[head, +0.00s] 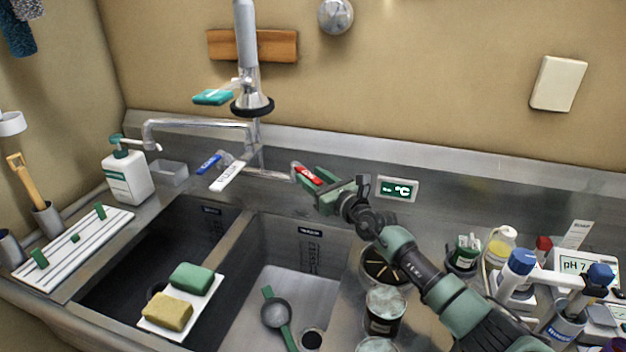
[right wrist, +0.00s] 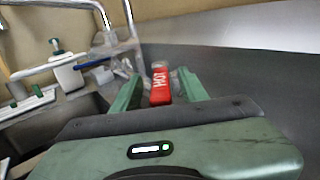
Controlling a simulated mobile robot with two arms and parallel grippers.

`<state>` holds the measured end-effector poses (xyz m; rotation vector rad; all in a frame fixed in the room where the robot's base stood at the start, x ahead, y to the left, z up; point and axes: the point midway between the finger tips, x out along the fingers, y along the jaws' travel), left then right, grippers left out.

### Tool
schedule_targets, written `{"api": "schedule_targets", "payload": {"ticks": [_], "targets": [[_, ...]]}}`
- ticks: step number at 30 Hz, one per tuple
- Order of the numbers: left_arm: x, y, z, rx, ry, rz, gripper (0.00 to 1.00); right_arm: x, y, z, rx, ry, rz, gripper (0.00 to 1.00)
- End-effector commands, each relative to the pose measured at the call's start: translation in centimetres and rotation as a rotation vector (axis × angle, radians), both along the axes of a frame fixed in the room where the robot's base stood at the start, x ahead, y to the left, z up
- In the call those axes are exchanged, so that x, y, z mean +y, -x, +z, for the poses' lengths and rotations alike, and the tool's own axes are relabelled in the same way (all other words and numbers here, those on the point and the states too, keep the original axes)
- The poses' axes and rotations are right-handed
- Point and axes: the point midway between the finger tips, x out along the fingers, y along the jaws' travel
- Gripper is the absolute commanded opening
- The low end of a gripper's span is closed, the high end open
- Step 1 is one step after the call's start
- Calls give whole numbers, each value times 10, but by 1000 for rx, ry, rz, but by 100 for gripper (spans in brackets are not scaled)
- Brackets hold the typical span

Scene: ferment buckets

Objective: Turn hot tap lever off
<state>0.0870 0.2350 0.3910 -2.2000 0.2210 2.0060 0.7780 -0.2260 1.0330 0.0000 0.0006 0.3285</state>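The blue lever (head: 209,163) and a white lever (head: 229,176) sit to the left on the same tap. My left gripper is not in view.
Sponges lie on a white board (head: 205,310) across the left basin. Jars and bottles (head: 385,308) crowd the right counter.

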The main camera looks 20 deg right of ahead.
Motion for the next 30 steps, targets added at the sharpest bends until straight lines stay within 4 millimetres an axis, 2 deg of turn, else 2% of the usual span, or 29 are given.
{"api": "schedule_targets", "payload": {"ticks": [1, 4, 5, 30], "targets": [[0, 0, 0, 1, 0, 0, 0, 0, 0, 0, 0, 0, 0, 30], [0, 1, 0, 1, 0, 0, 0, 0, 0, 0, 0, 0, 0, 2], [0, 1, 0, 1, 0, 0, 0, 0, 0, 0, 0, 0, 0, 0], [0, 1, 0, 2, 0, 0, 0, 0, 0, 0, 0, 0, -1, 0]]}}
